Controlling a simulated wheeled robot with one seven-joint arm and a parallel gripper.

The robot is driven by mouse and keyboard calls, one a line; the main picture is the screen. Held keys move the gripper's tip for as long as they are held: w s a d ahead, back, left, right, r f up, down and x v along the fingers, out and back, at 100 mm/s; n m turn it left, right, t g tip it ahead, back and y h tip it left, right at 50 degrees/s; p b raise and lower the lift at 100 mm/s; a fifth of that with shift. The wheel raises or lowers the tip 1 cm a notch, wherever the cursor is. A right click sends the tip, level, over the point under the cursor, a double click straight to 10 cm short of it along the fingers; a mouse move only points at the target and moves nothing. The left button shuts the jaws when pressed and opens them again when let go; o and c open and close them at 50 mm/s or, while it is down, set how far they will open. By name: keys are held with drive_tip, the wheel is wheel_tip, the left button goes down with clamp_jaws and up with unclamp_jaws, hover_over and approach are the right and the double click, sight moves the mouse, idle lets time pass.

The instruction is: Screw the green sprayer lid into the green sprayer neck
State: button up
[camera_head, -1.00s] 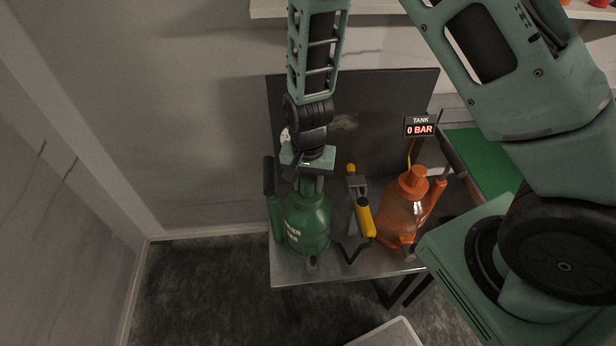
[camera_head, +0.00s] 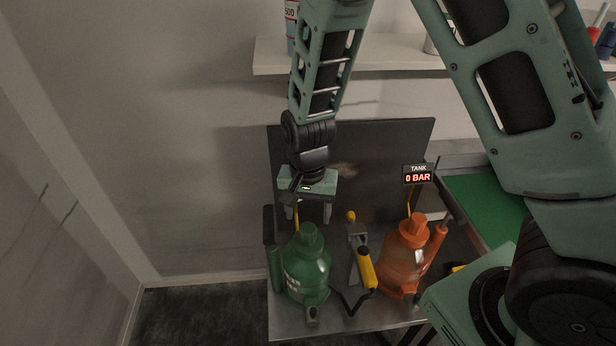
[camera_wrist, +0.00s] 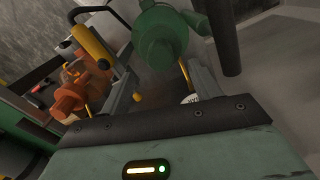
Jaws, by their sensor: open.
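The green sprayer (camera_head: 307,272) stands upright on the metal bench, at the left. The green sprayer lid (camera_head: 308,236) sits at the top of its neck; I cannot tell how tightly it is seated. In the wrist view the lid (camera_wrist: 160,48) is seen from above, just beyond my fingers. My gripper (camera_head: 309,216) is open and empty, pointing down above the lid and apart from it. The fingers also show in the wrist view (camera_wrist: 160,82), spread with nothing between them.
An orange sprayer (camera_head: 403,265) stands to the right, with a grey and yellow tool (camera_head: 364,262) between the two. A dark back panel (camera_head: 385,150) carries a tank display (camera_head: 418,174) reading 0 BAR. A shelf (camera_head: 400,54) is above.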

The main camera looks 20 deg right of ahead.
wheel_tip(320, 180, up, 10)
drive_tip(key=shift+r, duration=0.2)
idle(0.4)
drive_tip(key=s+a+r+n, duration=0.3)
drive_tip(key=s+n, duration=0.4)
drive_tip(key=s, duration=0.3)
drive_tip(key=s+a+r+n, duration=0.3)
drive_tip(key=s+n, duration=0.4)
drive_tip(key=s, duration=0.3)
drive_tip(key=shift+n+y, duration=0.3)
drive_tip(key=shift+a+r, duration=0.1)
drive_tip(key=shift+a, duration=0.05)
drive_tip(key=shift+c, duration=0.3)
